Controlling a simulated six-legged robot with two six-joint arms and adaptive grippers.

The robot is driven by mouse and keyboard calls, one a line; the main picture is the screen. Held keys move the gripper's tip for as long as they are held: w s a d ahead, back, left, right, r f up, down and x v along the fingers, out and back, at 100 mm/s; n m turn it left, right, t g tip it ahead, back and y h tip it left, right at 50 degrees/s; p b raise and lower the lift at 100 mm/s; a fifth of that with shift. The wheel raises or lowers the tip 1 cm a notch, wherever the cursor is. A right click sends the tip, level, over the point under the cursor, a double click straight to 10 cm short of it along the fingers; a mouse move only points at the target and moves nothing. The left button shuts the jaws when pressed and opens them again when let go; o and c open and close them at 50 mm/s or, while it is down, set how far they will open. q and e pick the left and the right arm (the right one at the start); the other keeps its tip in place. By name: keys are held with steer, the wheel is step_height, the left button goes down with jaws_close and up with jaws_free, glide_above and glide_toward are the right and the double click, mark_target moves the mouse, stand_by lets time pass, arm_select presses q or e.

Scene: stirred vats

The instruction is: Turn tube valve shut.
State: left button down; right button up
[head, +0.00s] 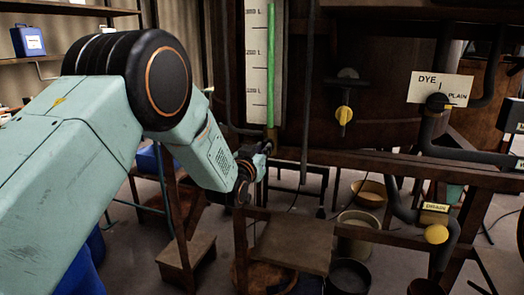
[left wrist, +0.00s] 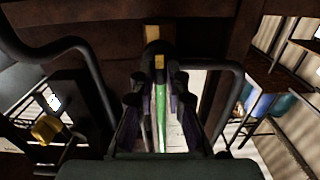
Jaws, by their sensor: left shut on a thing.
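The sight tube (head: 271,65) with green liquid stands upright beside a white litre scale (head: 256,70) in the head view. The tube valve is at the tube's lower end, largely hidden behind my gripper there. In the left wrist view the tube valve (left wrist: 158,62) is a dark fitting with a yellow mark, and the green tube shows between my fingers. My left gripper (head: 262,150) reaches it from the lower left and is shut on the tube valve. It also shows in the left wrist view (left wrist: 157,88). The handle's exact angle is hard to tell. My right gripper is not in view.
A yellow-handled valve (head: 344,115) sits on the vat to the right. A "DYE / PLAIN" sign (head: 441,88) and another yellow knob (head: 436,234) are farther right. A wooden beam (head: 370,165) crosses below the tube. Buckets (head: 359,230) and a wooden stool (head: 187,256) stand below.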

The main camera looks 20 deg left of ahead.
arm_select(q)
steer(key=shift+d+f+m+b, duration=0.15)
steer(key=shift+m+b, duration=0.85)
steer(key=shift+m, duration=3.5)
steer(key=shift+d+f+m+b, duration=0.1)
steer(key=shift+m+b, duration=0.9)
steer(key=shift+m, duration=3.5)
steer(key=shift+r, duration=0.1)
steer(key=c, duration=1.3)
jaws_free()
steer(key=shift+a, duration=0.1)
steer(key=shift+c, duration=0.2)
steer(key=shift+s, duration=0.1)
